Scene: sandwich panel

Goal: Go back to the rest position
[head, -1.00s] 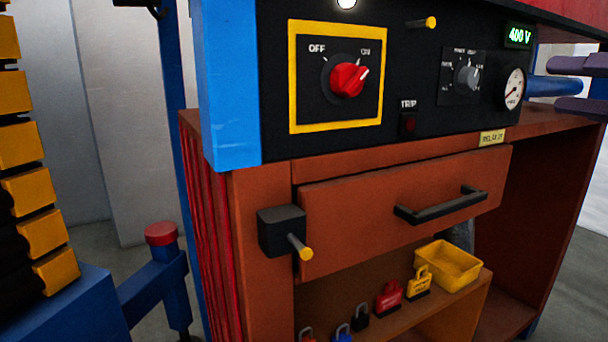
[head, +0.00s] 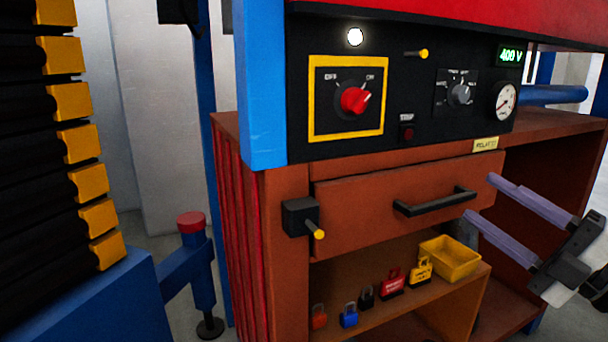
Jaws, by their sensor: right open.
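My right gripper (head: 480,198) is at the right edge of the head view, in front of the brown cabinet (head: 285,245). Its two long pale purple fingers are spread apart and point left toward the right end of the drawer (head: 375,217). Nothing is between the fingers. I cannot tell how far the fingertips are from the drawer front. My left gripper is not in view.
The black panel (head: 298,130) above carries a red switch (head: 354,100) turned toward ON, a gauge (head: 503,100) and a lit 400 V display (head: 510,55). Several padlocks and a yellow bin (head: 450,258) sit on the shelf below. A blue post (head: 203,262) stands left.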

